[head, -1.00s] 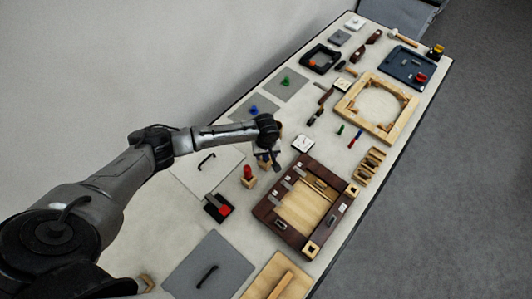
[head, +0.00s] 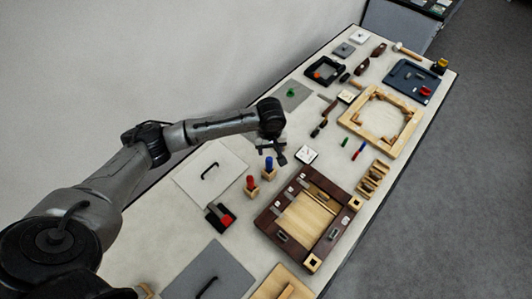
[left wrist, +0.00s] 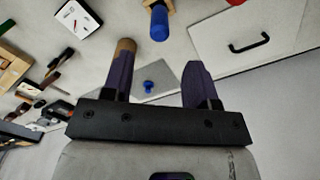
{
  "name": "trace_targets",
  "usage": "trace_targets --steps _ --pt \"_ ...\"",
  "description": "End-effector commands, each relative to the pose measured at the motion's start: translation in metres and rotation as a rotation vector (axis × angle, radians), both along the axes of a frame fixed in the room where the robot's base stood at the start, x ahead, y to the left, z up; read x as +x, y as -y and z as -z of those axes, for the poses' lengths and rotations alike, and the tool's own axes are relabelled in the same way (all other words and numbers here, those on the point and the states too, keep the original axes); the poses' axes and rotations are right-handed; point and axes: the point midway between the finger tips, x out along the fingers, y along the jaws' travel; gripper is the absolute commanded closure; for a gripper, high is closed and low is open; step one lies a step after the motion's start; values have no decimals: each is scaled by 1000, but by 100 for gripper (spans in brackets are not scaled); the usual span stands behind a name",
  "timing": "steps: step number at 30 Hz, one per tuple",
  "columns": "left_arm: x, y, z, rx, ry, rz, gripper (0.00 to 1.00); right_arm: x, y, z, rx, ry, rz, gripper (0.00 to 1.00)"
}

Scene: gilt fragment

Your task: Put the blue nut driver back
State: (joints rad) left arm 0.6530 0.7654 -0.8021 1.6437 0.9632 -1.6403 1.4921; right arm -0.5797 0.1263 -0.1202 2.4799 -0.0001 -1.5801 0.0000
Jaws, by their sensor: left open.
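A blue upright handle (head: 268,162), which looks like the nut driver, stands in a small wooden block (head: 268,175) beside a similar block with a red handle (head: 250,182). The blue handle also shows at the top of the left wrist view (left wrist: 159,24). My left gripper (head: 272,152) is just behind and above the blue handle, apart from it. In the left wrist view the left gripper's fingers (left wrist: 160,66) are spread with nothing held between them. The right gripper is not in view.
A white panel with a black handle (head: 212,175) lies left of the blocks. A dark wooden frame box (head: 265,218) lies in front right. A small white square dial (head: 307,154) is right of the gripper.

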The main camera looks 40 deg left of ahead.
Motion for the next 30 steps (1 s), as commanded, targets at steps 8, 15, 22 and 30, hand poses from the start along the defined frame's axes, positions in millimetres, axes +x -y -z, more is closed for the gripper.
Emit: trace_targets --steps 8,15,22,30 --pt "-2 4 -4 -4 2 17 46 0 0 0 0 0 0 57" --pt "-49 69 36 -67 54 331 46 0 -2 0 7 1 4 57" --pt "-131 135 61 -128 214 714 46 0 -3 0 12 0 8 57" --pt "-217 137 55 -35 340 936 46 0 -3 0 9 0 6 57"
